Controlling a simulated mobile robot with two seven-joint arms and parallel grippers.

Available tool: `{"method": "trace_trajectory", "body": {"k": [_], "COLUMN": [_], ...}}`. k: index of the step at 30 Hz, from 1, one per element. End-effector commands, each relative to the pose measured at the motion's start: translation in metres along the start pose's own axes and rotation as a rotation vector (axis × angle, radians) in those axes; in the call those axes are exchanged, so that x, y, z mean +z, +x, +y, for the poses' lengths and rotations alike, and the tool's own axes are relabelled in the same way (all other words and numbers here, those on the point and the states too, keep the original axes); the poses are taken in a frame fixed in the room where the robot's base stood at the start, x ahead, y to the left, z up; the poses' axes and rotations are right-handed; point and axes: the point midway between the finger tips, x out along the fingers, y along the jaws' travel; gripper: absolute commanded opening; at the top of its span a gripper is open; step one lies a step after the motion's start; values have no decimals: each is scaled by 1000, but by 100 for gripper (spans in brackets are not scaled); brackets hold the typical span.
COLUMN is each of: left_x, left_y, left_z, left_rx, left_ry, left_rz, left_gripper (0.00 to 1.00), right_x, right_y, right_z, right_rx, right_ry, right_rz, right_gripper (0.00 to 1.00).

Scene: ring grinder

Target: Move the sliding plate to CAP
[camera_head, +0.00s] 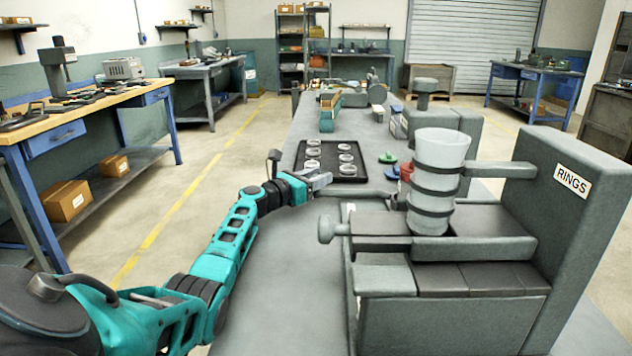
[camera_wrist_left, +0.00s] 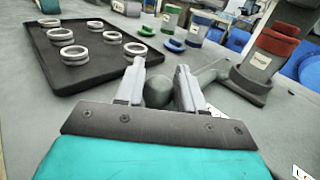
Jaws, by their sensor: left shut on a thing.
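The grey fixture (camera_head: 560,230) with a RINGS label stands at the right in the head view. A dark flat plate (camera_head: 375,223), which may be the sliding plate, lies across it. A round grey knob (camera_head: 326,229) sticks out at the fixture's left side. My left gripper (camera_head: 324,180) reaches in beyond that knob, by the tray. In the left wrist view, my left gripper's fingers (camera_wrist_left: 158,85) are around a dark round knob (camera_wrist_left: 158,93). I cannot tell what this knob belongs to. No CAP mark is readable. My right gripper is not in view.
A pale cup with dark bands (camera_head: 439,165) stands on the fixture. A black tray (camera_head: 298,158) with several metal rings lies just beyond my left gripper. Green (camera_head: 388,158) and red (camera_head: 406,171) pieces lie right of the tray. The bench's near left part is clear.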

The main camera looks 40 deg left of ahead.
Motion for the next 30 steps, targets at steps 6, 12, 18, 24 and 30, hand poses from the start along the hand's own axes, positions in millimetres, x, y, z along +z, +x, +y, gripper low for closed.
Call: {"method": "trace_trajectory", "body": {"k": [6, 12, 18, 24, 30], "left_x": [4, 3, 3, 3, 3], "left_y": [0, 0, -2, -19, -53], "left_z": [2, 2, 2, 2, 1], "left_rx": [9, 8, 7, 7, 7], "left_ry": [4, 3, 3, 4, 5], "left_rz": [-6, -5, -4, -3, -1], "left_gripper": [50, 60, 60, 60, 60], "right_x": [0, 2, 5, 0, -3], "right_y": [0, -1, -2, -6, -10], "right_z": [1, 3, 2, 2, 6], "right_rx": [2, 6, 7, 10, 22], "right_ry": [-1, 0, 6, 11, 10], "right_rz": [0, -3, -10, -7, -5], "right_gripper": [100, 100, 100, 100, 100]}}
